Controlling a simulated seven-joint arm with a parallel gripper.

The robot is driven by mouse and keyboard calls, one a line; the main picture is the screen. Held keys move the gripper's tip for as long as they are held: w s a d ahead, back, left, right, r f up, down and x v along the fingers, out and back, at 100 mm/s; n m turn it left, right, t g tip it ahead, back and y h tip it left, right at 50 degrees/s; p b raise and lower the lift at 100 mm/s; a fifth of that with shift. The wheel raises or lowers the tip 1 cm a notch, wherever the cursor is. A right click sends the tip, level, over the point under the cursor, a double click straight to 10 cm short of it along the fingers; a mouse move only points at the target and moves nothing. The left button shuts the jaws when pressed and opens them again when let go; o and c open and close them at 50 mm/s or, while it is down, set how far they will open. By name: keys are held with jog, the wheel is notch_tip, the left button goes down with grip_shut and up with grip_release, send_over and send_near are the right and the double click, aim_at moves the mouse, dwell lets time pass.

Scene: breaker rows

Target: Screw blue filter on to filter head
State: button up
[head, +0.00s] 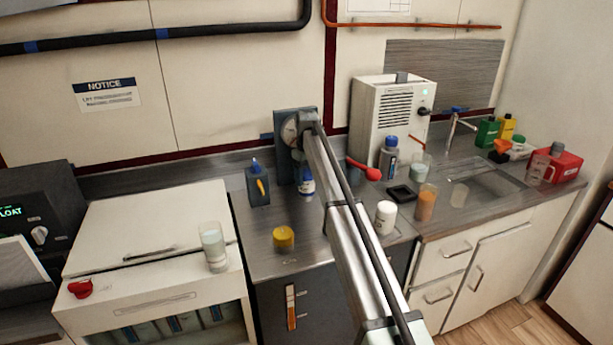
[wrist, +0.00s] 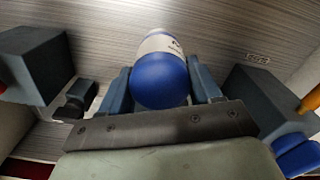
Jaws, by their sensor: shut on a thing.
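The blue filter (wrist: 160,82), with a blue end and a white printed band, sits between the two fingers of my gripper (wrist: 159,70) in the wrist view. The fingers are shut on its sides. In the head view the blue and white filter (head: 307,187) shows low in front of the dark wall bracket. The filter head (head: 291,131) is on that bracket, with a round pale face, partly covered by my arm. I cannot tell whether filter and head touch.
A dark block with a blue top (head: 258,187) stands left of the bracket. A yellow-topped jar (head: 284,238) stands on the counter in front, and a white jar (head: 386,216) to the right. A red-handled lever (head: 367,170) sticks out beside my arm. Clear counter lies around the yellow-topped jar.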

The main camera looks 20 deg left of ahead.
jog(key=m, duration=0.6)
jog(key=shift+m, duration=0.3)
jog(key=o, duration=0.9)
jog(key=n, duration=0.8)
jog(key=shift+n, duration=0.4)
jog(key=n, duration=0.4)
jog(key=shift+n, duration=0.4)
jog(key=n, duration=0.4)
jog(key=shift+n, duration=0.4)
